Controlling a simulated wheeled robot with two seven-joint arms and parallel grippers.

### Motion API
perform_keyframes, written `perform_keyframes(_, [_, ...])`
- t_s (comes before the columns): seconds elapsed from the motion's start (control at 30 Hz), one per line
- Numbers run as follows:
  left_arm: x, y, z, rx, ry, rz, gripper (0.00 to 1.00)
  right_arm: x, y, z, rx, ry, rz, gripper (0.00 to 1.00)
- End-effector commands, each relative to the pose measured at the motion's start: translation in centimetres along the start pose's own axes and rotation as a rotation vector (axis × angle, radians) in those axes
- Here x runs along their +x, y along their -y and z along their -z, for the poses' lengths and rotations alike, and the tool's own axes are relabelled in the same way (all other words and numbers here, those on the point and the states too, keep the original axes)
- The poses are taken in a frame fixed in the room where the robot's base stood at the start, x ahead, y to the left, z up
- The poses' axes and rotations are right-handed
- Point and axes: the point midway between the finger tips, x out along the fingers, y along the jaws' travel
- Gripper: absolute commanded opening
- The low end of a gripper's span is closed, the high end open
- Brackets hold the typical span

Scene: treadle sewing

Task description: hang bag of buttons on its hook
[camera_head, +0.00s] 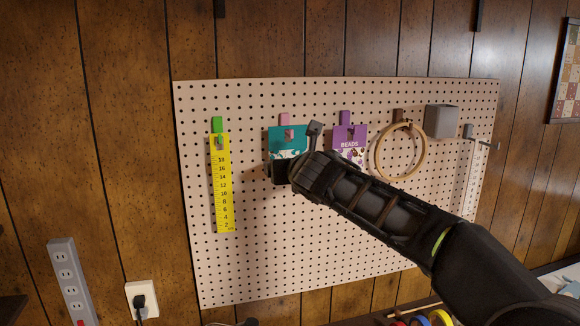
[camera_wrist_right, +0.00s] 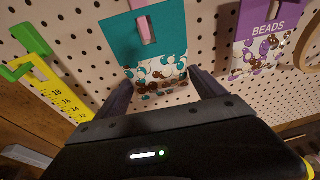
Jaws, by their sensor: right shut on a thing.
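The bag of buttons is a clear bag of teal and brown buttons with a teal header card (camera_head: 287,133). It is upright against the pegboard, and its card also shows in the right wrist view (camera_wrist_right: 125,40). The pink hook (camera_head: 284,119) is behind and above the card. In the right wrist view its pink prong (camera_wrist_right: 146,30) shows in front of the card at the slot, apparently through it. My right gripper (camera_wrist_right: 160,82) is shut on the bag, with one finger at each side of its lower part. My left gripper is not in view.
The pegboard (camera_head: 300,250) also holds a yellow ruler (camera_head: 221,185) on a green hook, a purple beads bag (camera_head: 350,133), a wooden hoop (camera_head: 377,160) and a grey block (camera_head: 440,121). The lower pegboard is bare. A power strip (camera_head: 69,280) is at lower left.

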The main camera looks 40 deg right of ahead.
Motion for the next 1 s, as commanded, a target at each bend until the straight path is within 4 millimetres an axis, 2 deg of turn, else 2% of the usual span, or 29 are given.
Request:
perform_keyframes(0.6, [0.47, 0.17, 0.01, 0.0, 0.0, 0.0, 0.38, 0.15, 0.0, 0.6, 0.001, 0.0, 0.0, 0.19])
perform_keyframes(0.63, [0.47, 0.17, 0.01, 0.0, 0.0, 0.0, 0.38, 0.15, 0.01, 0.59, 0.001, 0.0, 0.0, 0.81])
perform_keyframes(0.87, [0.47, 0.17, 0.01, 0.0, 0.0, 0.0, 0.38, 0.15, 0.02, 0.6, 0.0, 0.0, 0.0, 1.0])
perform_keyframes(1.0, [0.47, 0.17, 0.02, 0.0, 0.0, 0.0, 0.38, 0.16, 0.02, 0.6, 0.0, 0.0, 0.0, 1.0])
